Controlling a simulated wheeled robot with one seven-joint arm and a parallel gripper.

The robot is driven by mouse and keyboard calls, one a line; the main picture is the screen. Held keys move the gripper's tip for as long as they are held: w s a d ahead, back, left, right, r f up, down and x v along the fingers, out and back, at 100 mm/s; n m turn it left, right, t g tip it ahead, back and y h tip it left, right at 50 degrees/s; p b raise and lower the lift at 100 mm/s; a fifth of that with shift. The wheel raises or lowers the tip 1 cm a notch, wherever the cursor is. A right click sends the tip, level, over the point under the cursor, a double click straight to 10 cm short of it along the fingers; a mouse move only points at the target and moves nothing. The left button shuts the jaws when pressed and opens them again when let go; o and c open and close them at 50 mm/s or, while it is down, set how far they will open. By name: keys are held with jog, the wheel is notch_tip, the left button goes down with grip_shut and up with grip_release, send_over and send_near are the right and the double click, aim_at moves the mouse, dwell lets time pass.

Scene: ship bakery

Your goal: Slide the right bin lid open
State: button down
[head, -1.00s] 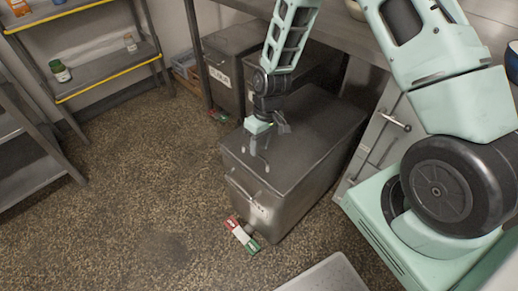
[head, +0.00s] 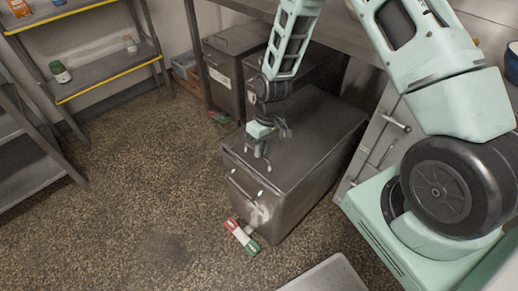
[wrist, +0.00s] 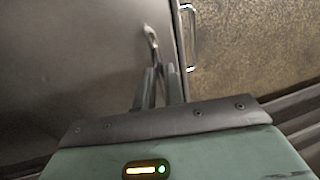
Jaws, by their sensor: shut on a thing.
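The right bin (head: 292,205) is a grey metal box standing out from under the counter. Its flat lid (head: 315,125) covers the top as far as I can see. My gripper (head: 262,150) points down at the lid near its front edge. In the wrist view my gripper (wrist: 160,85) is shut on the lid handle (wrist: 152,40), a thin metal bar whose near end is between the fingers. The lid (wrist: 70,60) fills the left of that view, with its edge close to the right of the fingers. A second handle (wrist: 191,38) is on the bin's front.
A labelled bin (head: 226,75) stands farther back under the counter (head: 345,35). A red, white and green packet (head: 241,235) lies on the floor at the bin's front. Shelves (head: 100,80) stand at the left. The speckled floor (head: 130,190) between is open.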

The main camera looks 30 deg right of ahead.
jog(key=w+d, duration=0.2)
jog(key=d, duration=0.5)
jog(key=w+d, duration=0.2)
jog(key=d, duration=0.5)
jog(key=w+d, duration=0.3)
jog(key=d, duration=0.5)
jog(key=shift+p, duration=0.4)
jog(key=c, duration=1.5)
grip_release()
jog(key=shift+r, duration=0.1)
jog(key=r, duration=0.4)
jog(key=d+r, duration=0.1)
jog(key=r, duration=0.2)
jog(key=d+r, duration=0.1)
jog(key=r, duration=0.3)
jog(key=shift+w+d+r, duration=0.15)
jog(key=shift+w+r, duration=0.15)
jog(key=shift+r, duration=0.05)
